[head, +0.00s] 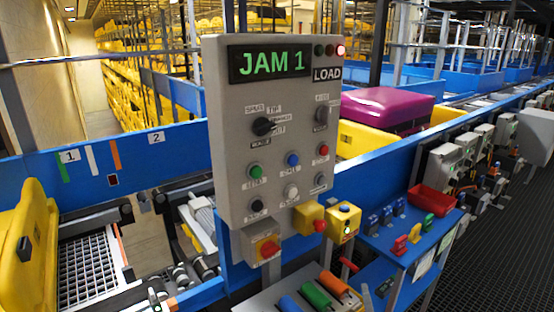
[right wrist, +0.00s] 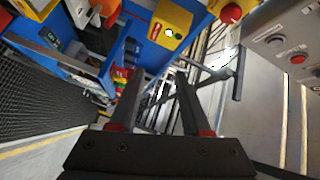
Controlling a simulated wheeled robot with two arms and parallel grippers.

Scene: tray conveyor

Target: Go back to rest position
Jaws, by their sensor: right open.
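My right gripper (right wrist: 159,72) shows in the right wrist view with its two dark fingers apart and nothing between them. Beyond the fingers are a blue stand and a yellow box with a round button, both apart from the fingers. I cannot make out the right gripper clearly in the head view. My left gripper is in neither view. The grey control panel (head: 270,140) stands upright in the middle of the head view, its display reading "JAM 1" and a red lamp lit at its top right.
A blue stand (head: 400,245) with a red bin (head: 432,200) is right of the panel. A yellow tote (head: 30,255) is at left by the conveyor. A purple case (head: 388,108) lies behind the panel. Dark grated floor (head: 490,250) is open at right.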

